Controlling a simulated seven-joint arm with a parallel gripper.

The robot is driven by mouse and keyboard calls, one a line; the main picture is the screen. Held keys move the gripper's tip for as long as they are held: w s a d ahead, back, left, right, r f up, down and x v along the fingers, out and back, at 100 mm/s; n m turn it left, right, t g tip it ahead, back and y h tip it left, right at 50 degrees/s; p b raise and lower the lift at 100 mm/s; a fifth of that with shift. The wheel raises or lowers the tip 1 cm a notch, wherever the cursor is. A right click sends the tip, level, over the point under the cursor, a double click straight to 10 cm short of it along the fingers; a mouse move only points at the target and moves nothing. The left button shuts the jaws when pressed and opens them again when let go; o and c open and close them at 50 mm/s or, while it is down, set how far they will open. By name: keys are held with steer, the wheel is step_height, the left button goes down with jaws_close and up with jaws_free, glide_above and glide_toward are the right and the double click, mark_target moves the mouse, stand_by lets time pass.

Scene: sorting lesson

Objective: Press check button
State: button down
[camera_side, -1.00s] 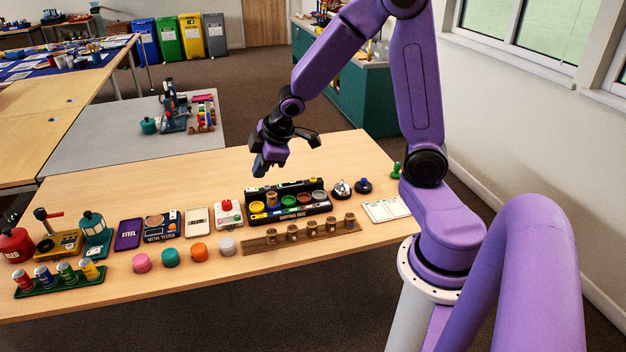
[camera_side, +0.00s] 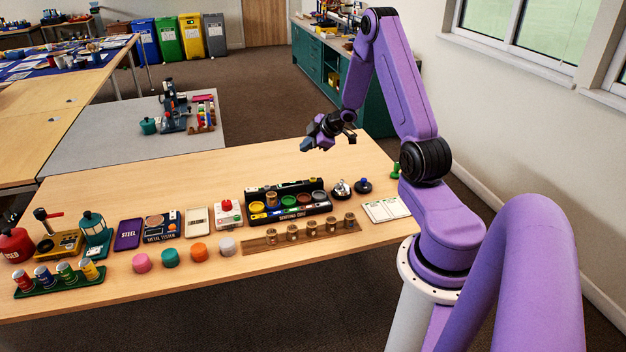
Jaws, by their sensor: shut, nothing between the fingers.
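My gripper (camera_side: 308,147) is shut and empty, held in the air above the far part of the table, behind the sorting unit. It touches nothing. A black sorting unit (camera_side: 287,213) with a row of coloured round wells stands below it, nearer the camera. A small dark device with a blue top (camera_side: 363,184) sits right of the unit, beside a silver bell-like piece (camera_side: 341,188). A white box with a red button (camera_side: 228,211) stands left of the unit. No label shows which of these is the check button.
A wooden rack with several small jars (camera_side: 265,241) lies in front of the unit. A white card (camera_side: 386,209) and a green piece (camera_side: 395,170) are at the right. Coloured lids, testers and cans fill the left. The far table strip is clear.

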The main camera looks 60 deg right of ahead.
mark_target(315, 180)
steer(key=shift+s+d+f, duration=0.25)
steer(key=shift+s+d, duration=0.15)
steer(key=shift+d, duration=0.25)
steer(key=shift+s+d+f, duration=0.25)
steer(key=shift+s+d, duration=0.1)
steer(key=shift+d, duration=0.3)
steer(key=shift+f, duration=4.45)
steer(key=shift+f, duration=0.1)
steer(key=shift+f, duration=0.3)
steer(key=shift+f, duration=0.45)
steer(key=shift+r, duration=0.9)
steer(key=shift+r, duration=0.1)
